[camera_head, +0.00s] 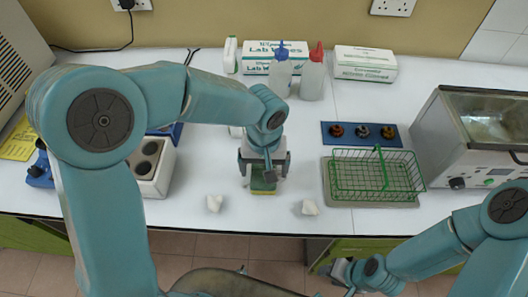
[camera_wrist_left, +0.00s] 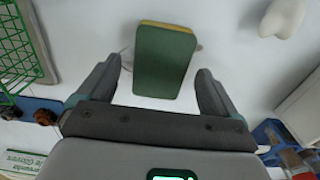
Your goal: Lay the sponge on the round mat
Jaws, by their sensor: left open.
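The green sponge (camera_head: 263,185) with a yellow layer lies on the white bench, near its front edge. It also shows in the left wrist view (camera_wrist_left: 164,62). My left gripper (camera_head: 264,172) is open over it, with one finger on each side. In the left wrist view, gaps show between the sponge and both fingers of the left gripper (camera_wrist_left: 160,82). My right gripper (camera_head: 342,271) is low in front of the bench, away from the sponge; its jaw state is unclear. I cannot make out a round mat in either view.
Two small white lumps, one left (camera_head: 214,203) and one right (camera_head: 309,207), lie near the front edge. A green wire basket (camera_head: 375,175) on a grey tray stands right of the sponge. Bottles (camera_head: 312,78) and boxes (camera_head: 365,64) stand at the back. A bath machine (camera_head: 470,140) is far right.

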